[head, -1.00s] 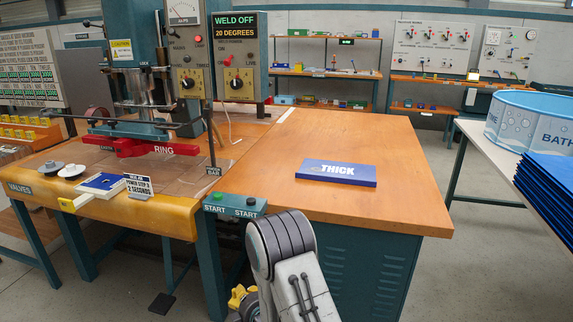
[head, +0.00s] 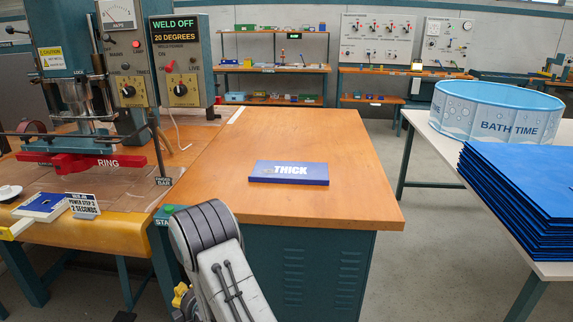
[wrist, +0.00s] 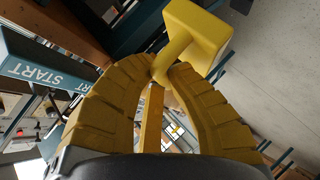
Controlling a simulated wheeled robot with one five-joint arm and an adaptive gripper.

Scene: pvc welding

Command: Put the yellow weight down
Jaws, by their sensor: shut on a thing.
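The yellow weight (wrist: 200,35) shows at the top of the wrist view, with a block-like body and a narrower neck. My gripper (wrist: 163,72) has ribbed yellow fingers closed on that neck and holds the weight in the air. In the head view, a small yellow part shows low beside my arm, and I cannot tell whether it is finger or weight. My arm hides most of that area.
A wooden bench top (head: 330,135) has wide free room around a blue block marked THICK (head: 289,173). The welding machine with its red ring bar (head: 95,163) stands left. A white table (head: 430,125) at right holds a blue pool (head: 490,110) and stacked blue sheets (head: 515,200).

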